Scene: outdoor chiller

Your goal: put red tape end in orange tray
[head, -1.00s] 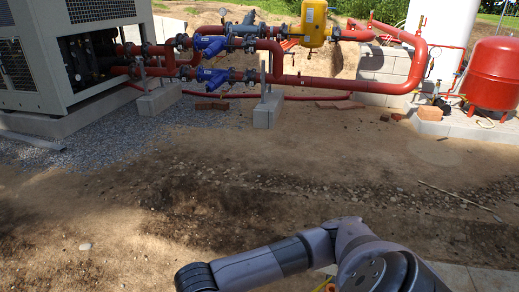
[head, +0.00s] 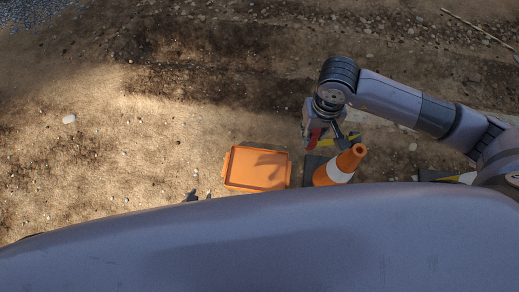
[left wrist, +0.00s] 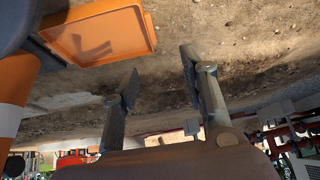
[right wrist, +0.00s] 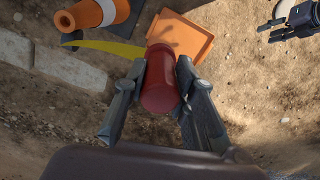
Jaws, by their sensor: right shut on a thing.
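My right gripper (head: 318,139) is shut on the red tape end (right wrist: 160,80), a rounded red piece between its fingers in the right wrist view. A yellow strip (right wrist: 108,47) extends to its left there. The orange tray (head: 230,170) lies on the dirt below and left of this gripper in the head view. The tray also shows behind the red piece in the right wrist view (right wrist: 195,45) and at the upper left of the left wrist view (left wrist: 148,30). My left gripper (head: 198,196) is open and empty, left of the tray; its base is hidden in the head view.
Pale slabs (right wrist: 75,72) lie left of my right gripper in the right wrist view.

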